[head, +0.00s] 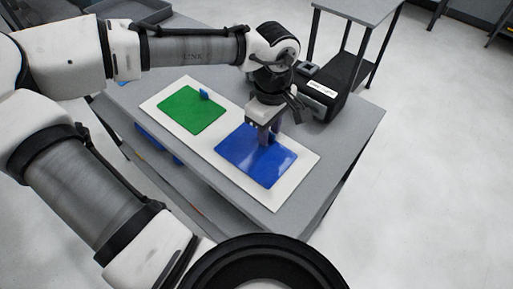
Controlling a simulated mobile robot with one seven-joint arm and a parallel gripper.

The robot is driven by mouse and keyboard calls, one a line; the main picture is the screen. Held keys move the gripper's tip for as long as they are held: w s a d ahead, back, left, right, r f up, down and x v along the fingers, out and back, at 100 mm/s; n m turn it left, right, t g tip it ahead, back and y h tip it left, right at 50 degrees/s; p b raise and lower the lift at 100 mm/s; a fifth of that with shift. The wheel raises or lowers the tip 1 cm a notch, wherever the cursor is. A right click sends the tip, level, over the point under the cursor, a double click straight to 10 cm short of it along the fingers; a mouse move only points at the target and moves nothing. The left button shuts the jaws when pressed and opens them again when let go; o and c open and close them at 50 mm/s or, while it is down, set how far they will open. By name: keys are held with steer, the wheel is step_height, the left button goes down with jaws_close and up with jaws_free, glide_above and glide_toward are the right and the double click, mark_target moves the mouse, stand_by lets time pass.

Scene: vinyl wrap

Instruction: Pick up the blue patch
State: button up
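The blue patch (254,167) lies flat on the right part of a white board (225,155) on the grey table. My gripper (268,143) points down over the upper right part of the blue patch, with its fingertips at or just above the surface. A small blue bit shows beside the fingers, perhaps a tab on the patch. The fingers hide part of the patch there. I cannot tell whether they are apart or closed on anything. No lifting of the patch shows.
A green patch (191,111) with a small blue tab (204,94) lies on the board's left part. A black device with a white label (322,89) stands on the table behind my gripper. A second grey table (362,8) stands farther back. The table's right side (340,135) is clear.

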jaws_close()
stand_by(0.4)
